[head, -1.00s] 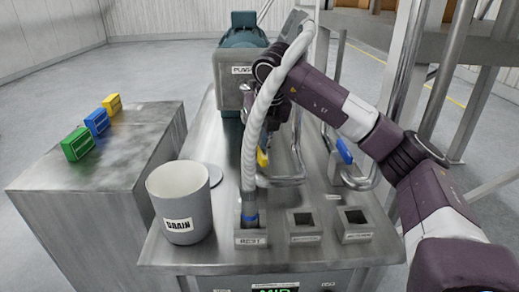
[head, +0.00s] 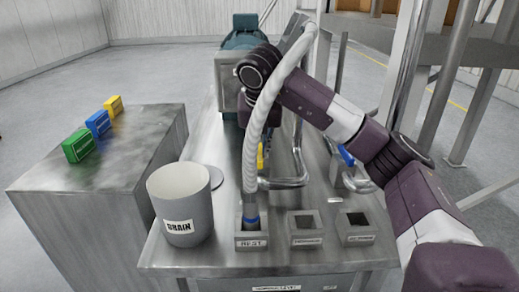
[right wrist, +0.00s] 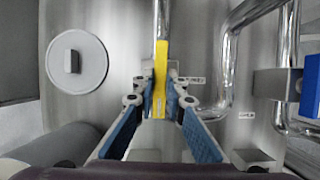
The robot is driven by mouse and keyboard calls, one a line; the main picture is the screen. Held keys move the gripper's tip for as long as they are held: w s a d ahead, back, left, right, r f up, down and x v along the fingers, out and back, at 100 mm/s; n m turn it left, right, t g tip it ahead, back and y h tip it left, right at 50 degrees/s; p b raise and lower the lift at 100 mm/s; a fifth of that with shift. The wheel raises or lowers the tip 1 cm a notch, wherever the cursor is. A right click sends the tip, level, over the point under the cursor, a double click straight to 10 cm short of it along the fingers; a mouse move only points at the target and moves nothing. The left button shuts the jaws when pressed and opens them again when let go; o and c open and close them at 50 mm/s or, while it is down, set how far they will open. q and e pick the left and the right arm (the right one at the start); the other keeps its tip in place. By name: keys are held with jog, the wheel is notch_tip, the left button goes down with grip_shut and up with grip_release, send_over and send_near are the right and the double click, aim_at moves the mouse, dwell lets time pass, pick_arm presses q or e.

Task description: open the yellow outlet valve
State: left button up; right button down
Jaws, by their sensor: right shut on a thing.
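The yellow outlet valve handle (right wrist: 161,70) stands upright in the right wrist view, in line with the steel pipe behind it. In the head view only a small yellow part (head: 260,157) shows beside the white hose. My right gripper (right wrist: 160,107) is shut on the yellow handle, with a blue-padded finger on each side. In the head view my right wrist reaches over the machine, and its fingers are mostly hidden by the hose and wrist. My left gripper is in neither view.
The white hose (head: 263,110) arches down into the REST holder (head: 252,242), close to my right wrist. A grey DRAIN bucket (head: 186,232) stands at the left. A blue valve handle (head: 346,155) is on the right. Two empty square holders (head: 305,240) stand in front.

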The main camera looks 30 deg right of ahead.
jog(key=shift+r, duration=0.15)
jog(key=c, duration=2)
grip_release()
jog(key=shift+o, duration=0.2)
jog(key=v, duration=1.1)
jog(key=shift+s+r, duration=0.15)
jog(key=shift+r, duration=0.2)
jog(key=shift+a, duration=0.1)
